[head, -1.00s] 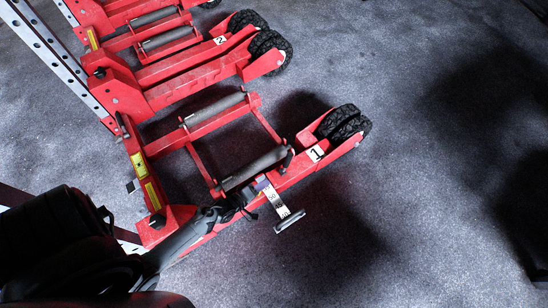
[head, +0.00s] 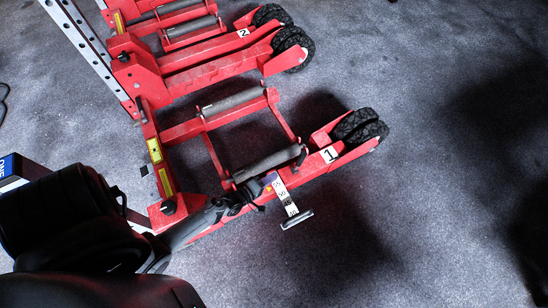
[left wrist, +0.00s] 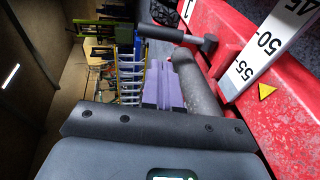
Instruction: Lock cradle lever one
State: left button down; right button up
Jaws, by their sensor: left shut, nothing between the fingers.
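The red trolley jack marked 1 (head: 330,155) lies across the middle of the head view, with two grey rollers; the nearer roller (head: 268,163) also shows in the left wrist view (left wrist: 197,88). A white numbered strip (head: 282,192) with a grey crossbar sticks out from its near side; it is large in the left wrist view (left wrist: 262,48). I cannot tell which part is cradle lever one. My left gripper (head: 262,184) is shut and empty beside the near roller and strip; its purple fingers (left wrist: 166,86) show. My right gripper is out of view.
A second red jack marked 2 (head: 243,33) stands behind. Black double wheels (head: 362,126) are at the jack's right end. A perforated metal post (head: 85,45) rises at left. The grey floor at right (head: 450,170) is clear.

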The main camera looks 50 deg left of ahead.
aim_at(299, 160)
pick_arm(q)
jog(key=b+x, duration=0.6)
jog(key=x, duration=0.5)
jog(key=shift+w+f, duration=0.1)
jog(key=shift+f, duration=0.05)
jog(key=shift+w, duration=0.6)
